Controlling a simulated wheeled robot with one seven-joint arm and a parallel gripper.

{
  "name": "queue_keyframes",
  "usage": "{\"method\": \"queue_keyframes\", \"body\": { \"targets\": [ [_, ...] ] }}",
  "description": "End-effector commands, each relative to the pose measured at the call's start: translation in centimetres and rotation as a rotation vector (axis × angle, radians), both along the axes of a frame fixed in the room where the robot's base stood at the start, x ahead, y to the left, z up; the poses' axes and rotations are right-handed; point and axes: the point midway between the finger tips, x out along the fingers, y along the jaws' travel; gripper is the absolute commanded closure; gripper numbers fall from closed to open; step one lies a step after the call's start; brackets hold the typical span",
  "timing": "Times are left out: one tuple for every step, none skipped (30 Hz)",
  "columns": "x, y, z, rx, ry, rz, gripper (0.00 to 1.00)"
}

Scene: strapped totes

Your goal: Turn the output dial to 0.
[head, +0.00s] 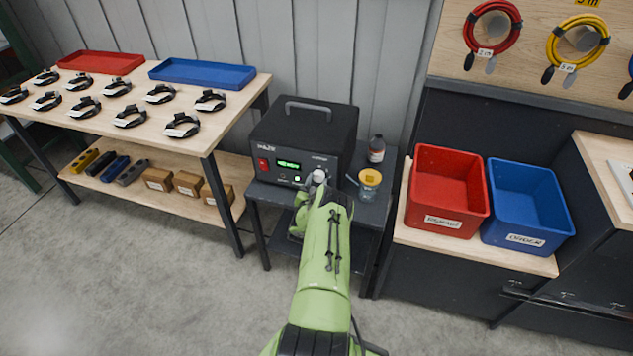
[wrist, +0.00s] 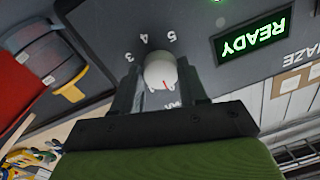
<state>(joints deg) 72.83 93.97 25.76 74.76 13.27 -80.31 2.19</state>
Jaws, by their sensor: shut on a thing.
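The output dial (wrist: 159,70) is a round white knob on the front of a black power unit (head: 300,135). My gripper (wrist: 160,88) is shut on it, one dark finger on each side. The other numbers are mostly hidden by my gripper. A green display (wrist: 251,35) beside the dial reads READY. In the head view, my gripper (head: 318,182) reaches the lower right of the unit's front and largely covers the dial.
A yellow-lidded jar (head: 370,183) and a brown bottle (head: 376,149) stand right of the unit. A red bin (head: 447,222) and a blue bin (head: 525,241) sit on the right bench. A left table (head: 215,130) holds several strapped devices and trays. The floor in front is clear.

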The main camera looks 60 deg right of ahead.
Motion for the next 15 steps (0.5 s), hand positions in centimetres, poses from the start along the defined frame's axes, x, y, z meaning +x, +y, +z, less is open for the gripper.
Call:
{"method": "queue_keyframes", "body": {
  "targets": [
    [0.06, 0.17, -0.23, 0.004, 0.020, 0.003, 0.88],
    [0.06, 0.17, -0.23, 0.003, 0.030, 0.002, 0.88],
    [0.05, 0.15, -0.24, 0.001, 0.041, 0.002, 0.88],
    [0.04, 0.15, -0.24, 0.000, 0.048, 0.003, 0.88],
    [0.03, 0.15, -0.25, -0.001, 0.055, 0.003, 0.88],
    [0.03, 0.15, -0.25, -0.002, 0.062, 0.003, 0.88],
    [0.02, 0.15, -0.26, -0.003, 0.067, 0.003, 0.88],
    [0.02, 0.15, -0.27, -0.004, 0.071, 0.003, 0.88],
    [0.01, 0.14, -0.27, -0.005, 0.075, 0.002, 0.88],
    [0.00, 0.14, -0.28, -0.005, 0.078, 0.002, 0.88],
    [0.00, 0.14, -0.28, -0.005, 0.079, 0.002, 0.88],
    [0.00, 0.14, -0.29, -0.005, 0.081, 0.002, 0.88],
    [0.00, 0.15, -0.29, -0.005, 0.082, 0.002, 0.88],
    [0.00, 0.15, -0.30, -0.005, 0.083, 0.002, 0.88],
    [0.00, 0.15, -0.30, -0.005, 0.083, 0.002, 0.88]
  ]
}}
